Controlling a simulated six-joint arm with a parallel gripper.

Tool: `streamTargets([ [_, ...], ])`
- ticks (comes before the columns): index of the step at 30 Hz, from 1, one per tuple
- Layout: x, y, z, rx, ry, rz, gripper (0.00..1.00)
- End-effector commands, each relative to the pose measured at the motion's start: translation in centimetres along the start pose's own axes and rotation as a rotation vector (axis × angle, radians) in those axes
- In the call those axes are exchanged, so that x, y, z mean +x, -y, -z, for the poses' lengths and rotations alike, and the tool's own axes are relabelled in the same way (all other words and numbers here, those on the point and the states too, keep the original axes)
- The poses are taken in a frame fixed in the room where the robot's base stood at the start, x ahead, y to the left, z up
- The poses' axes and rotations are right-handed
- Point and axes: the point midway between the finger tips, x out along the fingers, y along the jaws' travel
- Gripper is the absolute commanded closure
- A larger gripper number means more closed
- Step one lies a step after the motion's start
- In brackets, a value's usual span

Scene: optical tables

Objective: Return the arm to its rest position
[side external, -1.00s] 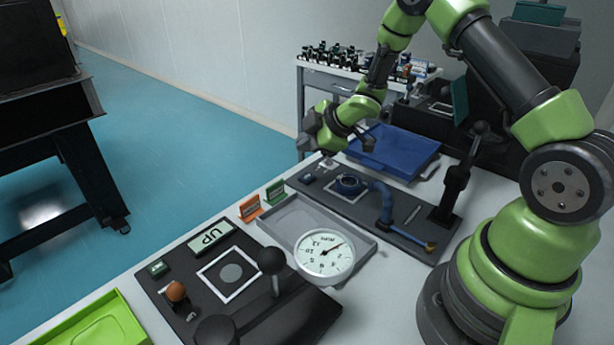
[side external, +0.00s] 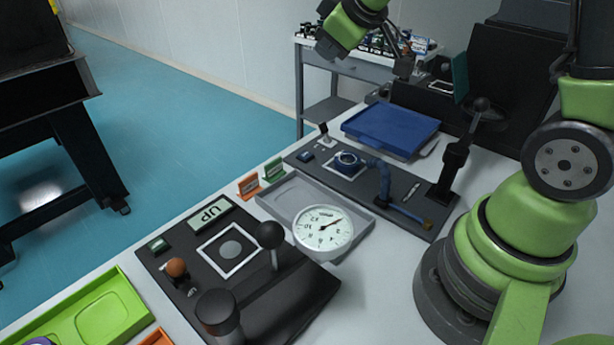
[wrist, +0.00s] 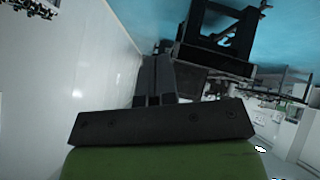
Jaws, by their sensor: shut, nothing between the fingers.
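My gripper (wrist: 155,70) shows in the wrist view as two dark fingers side by side, shut with nothing between them, beyond a dark bar and a green link. It points out over the room, with a pale wall to the left and blue floor above. In the side external view my green wrist (side external: 345,30) is high at the top edge, in the air above the far end of the bench and clear of everything on it. My fingers are hard to make out there, and much of my upper arm is out of frame.
Below stand a blue tray (side external: 390,128), a dark board with a blue ring fixture (side external: 346,160), a grey tray (side external: 284,204) with a round dial (side external: 323,229), a black panel (side external: 180,254) with knobs, and a lime tray (side external: 65,318). A trolley (side external: 345,70) with small parts stands behind.

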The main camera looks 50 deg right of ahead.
Motion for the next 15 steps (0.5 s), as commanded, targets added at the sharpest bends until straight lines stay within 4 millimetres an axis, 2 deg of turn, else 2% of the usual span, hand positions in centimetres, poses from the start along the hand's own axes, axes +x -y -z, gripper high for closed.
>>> streamTargets([
  [1, -2.6, 0.4, 0.1, 0.075, 0.000, -0.005, 1.00],
  [6, -9.7, 3.0, -1.6, 0.350, 0.038, 0.045, 1.00],
  [10, -14.1, 5.8, -3.8, 0.540, 0.067, 0.133, 1.00],
  [15, -17.8, 9.1, -6.3, 0.704, 0.105, 0.257, 1.00],
])
